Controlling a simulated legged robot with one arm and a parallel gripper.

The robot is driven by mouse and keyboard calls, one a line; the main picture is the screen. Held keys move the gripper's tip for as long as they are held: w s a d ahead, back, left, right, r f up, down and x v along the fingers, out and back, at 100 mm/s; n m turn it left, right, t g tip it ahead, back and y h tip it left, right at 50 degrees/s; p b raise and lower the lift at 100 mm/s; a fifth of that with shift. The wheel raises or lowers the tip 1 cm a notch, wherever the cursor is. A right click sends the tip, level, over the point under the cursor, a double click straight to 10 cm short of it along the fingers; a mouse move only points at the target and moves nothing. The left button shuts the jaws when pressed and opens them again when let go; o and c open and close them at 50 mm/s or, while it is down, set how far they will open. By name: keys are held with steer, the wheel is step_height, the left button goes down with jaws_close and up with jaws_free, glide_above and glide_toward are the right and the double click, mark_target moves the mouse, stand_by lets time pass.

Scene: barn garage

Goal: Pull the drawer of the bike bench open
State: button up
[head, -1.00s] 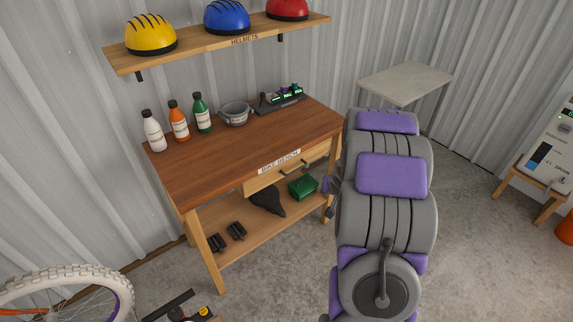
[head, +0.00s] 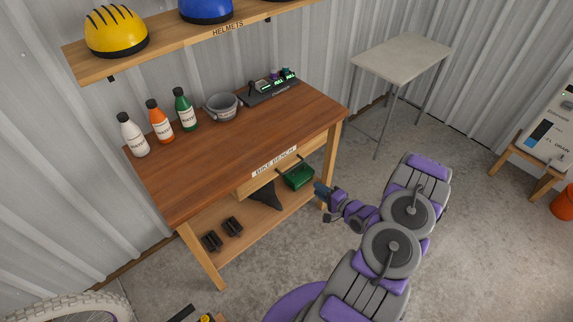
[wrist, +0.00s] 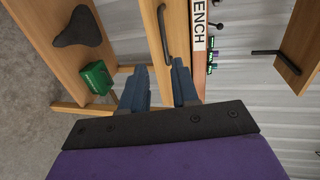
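The bike bench (head: 235,150) is a wooden workbench with a "BIKE BENCH" label (head: 274,161) on its front edge. Its drawer (head: 255,182) has a pale wooden front under the label and looks shut. In the wrist view the drawer front (wrist: 150,38) carries a dark bar handle (wrist: 162,35). My gripper (head: 320,188) is near the bench's right front leg. In the wrist view my gripper (wrist: 158,75) is open, its blue fingers apart. The handle's near end lies close to the right finger; I cannot tell whether they touch.
Bottles, a grey bowl (head: 221,107) and a dark tray (head: 270,88) stand on the bench. A green box (head: 298,177) and a black saddle (head: 265,194) are on the lower shelf. The helmet shelf (head: 180,45) hangs above.

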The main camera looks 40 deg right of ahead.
mark_target(289, 170)
steer(key=b+x, duration=0.1)
steer(key=x, duration=0.4)
steer(key=b+x, duration=0.1)
steer(key=x, duration=0.5)
steer(key=b+x, duration=0.1)
steer(key=x, duration=0.5)
steer(key=shift+a+r, duration=0.2)
steer(key=shift+a, duration=0.15)
steer(key=shift+w+d, duration=0.2)
steer(key=shift+f, duration=0.1)
steer(key=shift+c, duration=0.4)
steer(key=shift+a, duration=0.1)
steer(key=c, duration=0.5)
jaws_close()
